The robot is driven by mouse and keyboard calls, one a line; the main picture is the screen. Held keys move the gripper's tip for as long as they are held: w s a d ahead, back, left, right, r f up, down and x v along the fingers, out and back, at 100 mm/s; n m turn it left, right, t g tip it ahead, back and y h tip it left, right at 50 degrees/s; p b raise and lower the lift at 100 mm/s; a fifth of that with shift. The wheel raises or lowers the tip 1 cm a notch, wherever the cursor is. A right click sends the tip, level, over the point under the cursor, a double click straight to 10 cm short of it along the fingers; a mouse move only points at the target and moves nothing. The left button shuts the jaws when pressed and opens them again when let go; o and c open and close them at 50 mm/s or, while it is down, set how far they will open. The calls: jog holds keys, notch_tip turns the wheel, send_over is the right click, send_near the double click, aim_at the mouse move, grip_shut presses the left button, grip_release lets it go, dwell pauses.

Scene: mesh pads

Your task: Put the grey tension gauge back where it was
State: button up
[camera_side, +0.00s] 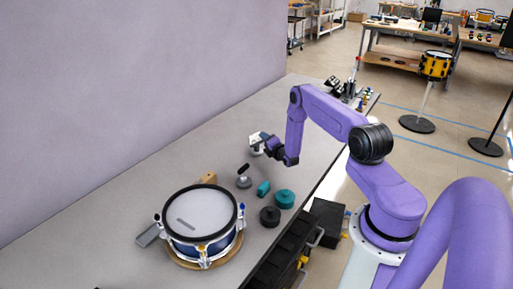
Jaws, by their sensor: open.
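A small grey round piece (243,183), which looks like the tension gauge, sits on the grey bench behind and right of the drum. My gripper (256,145) is above the bench, beyond this piece and slightly to its right, clear of it. It is open; its pale fingers are small here, and I cannot tell whether anything is between them. A snare drum (200,212) with a white head and blue shell stands on a round wooden base (186,263). A short grey bar-shaped mark or piece (186,224) shows on its head.
Near the drum are a black knobbed disc (270,217), a teal knobbed disc (284,199), a small teal piece (263,188), a black bar (243,169), a wooden block (207,179) and a grey flat block (148,236). The bench (110,188) is clear at left.

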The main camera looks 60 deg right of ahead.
jog(key=shift+x, duration=2.35)
jog(key=shift+d+r, duration=0.1)
grip_shut()
jog(key=shift+r, duration=0.1)
